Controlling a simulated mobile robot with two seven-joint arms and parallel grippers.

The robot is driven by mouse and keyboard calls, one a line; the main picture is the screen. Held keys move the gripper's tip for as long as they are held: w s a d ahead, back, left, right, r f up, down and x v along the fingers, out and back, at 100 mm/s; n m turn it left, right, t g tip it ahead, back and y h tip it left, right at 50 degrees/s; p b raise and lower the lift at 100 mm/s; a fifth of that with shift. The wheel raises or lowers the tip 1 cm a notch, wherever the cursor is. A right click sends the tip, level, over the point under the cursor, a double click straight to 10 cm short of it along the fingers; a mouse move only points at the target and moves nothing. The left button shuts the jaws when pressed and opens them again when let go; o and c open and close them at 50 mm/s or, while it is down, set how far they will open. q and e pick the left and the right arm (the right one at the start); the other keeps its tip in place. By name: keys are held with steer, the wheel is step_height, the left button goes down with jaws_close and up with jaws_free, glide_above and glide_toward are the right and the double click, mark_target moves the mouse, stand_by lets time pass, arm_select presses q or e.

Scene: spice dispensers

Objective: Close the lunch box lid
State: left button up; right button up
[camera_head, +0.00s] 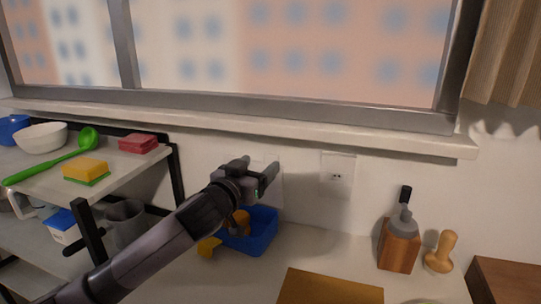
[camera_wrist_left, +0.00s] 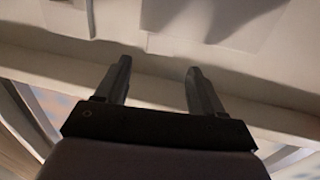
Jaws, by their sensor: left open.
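An open blue box (camera_head: 262,232), which looks like the lunch box, stands on the counter against the wall. Something orange-brown (camera_head: 240,222) shows in it. My left forearm covers part of its left side, and I cannot make out a lid clearly. My left gripper (camera_head: 266,178) is above the box, close to the wall, with its fingers pointing right. In the left wrist view its two fingers (camera_wrist_left: 161,82) are apart with nothing between them. My right gripper is not in view.
A yellow piece (camera_head: 209,247) lies left of the box. A shelf rack (camera_head: 40,165) with a green ladle (camera_head: 50,165) and sponges stands at left. A wooden board (camera_head: 330,287), a bottle in a wooden holder (camera_head: 398,250) and a wooden tamper (camera_head: 441,253) are at right.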

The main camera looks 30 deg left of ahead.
mark_target(271, 157)
arm_select(q)
steer(key=shift+w+a+p, duration=0.15)
steer(key=shift+w+p, duration=0.05)
steer(key=shift+w, duration=1.25)
steer(key=shift+w+a+p, duration=0.1)
steer(key=shift+w+p, duration=0.1)
steer(key=shift+w, duration=1.2)
steer(key=shift+f, duration=0.1)
jaws_close()
